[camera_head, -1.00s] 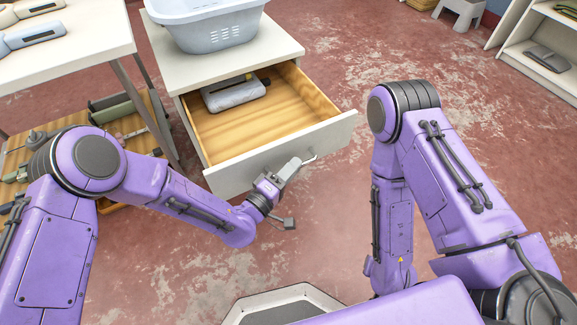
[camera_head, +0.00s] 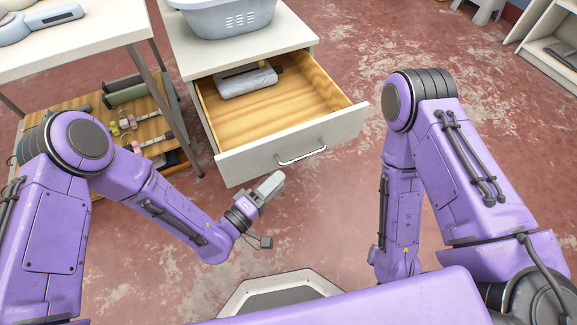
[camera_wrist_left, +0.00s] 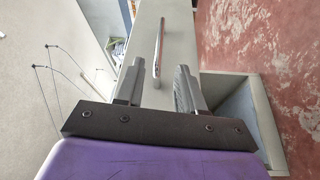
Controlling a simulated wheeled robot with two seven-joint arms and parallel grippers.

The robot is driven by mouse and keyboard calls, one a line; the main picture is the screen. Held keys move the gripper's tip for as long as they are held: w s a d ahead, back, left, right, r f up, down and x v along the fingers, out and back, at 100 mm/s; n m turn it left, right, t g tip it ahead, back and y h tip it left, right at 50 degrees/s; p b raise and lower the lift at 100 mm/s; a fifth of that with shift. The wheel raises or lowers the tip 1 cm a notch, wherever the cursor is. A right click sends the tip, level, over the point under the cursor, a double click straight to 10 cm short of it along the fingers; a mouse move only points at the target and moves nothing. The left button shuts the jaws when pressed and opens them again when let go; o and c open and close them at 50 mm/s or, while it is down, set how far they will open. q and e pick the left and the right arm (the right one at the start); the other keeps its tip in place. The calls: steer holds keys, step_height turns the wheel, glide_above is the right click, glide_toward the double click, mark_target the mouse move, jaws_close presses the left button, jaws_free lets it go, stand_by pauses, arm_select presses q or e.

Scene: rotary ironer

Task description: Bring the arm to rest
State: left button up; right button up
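My left gripper (camera_head: 272,186) is in front of the open drawer (camera_head: 235,163), a little below and left of its metal handle (camera_head: 302,158). In the left wrist view its two grey fingers (camera_wrist_left: 160,88) stand apart with nothing between them. The handle (camera_wrist_left: 158,46) lies beyond the fingertips, clear of them, on the pale drawer front (camera_wrist_left: 180,30). My left arm is bent, its forearm reaching in from the left. My right arm is folded with its forearm pointing down; its gripper is hidden or out of frame.
A grey device (camera_head: 246,80) lies in the wooden-bottomed drawer. A pale blue basket (camera_head: 225,18) stands on the cabinet top (camera_head: 295,35). A white table (camera_head: 100,45) with a low wooden shelf (camera_head: 165,125) is at left. The red floor (camera_head: 340,215) between my arms is clear.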

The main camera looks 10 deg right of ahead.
arm_select(q)
steer(key=shift+s+a, duration=0.3)
steer(key=shift+a, duration=0.1)
steer(key=shift+d+f, duration=0.1)
steer(key=s+a+f+g+y, duration=0.2)
steer(key=s+a+f+y, duration=0.1)
steer(key=a+f+y, duration=0.3)
steer(key=s+a+f+g+y, duration=0.1)
steer(key=s+a+f+y, duration=0.25)
steer(key=a+f, duration=0.45)
steer(key=s+a+f+n+g+y, duration=0.1)
steer(key=s+a+g+y, duration=0.25)
steer(key=s+a, duration=0.45)
steer(key=s+a+f+g+y, duration=0.15)
steer(key=s+a+y, duration=0.35)
steer(key=a, duration=0.7)
step_height(320, 180, up, 28)
steer(key=d+p, duration=0.1)
steer(key=p, duration=2.6)
steer(key=shift+w, duration=0.35)
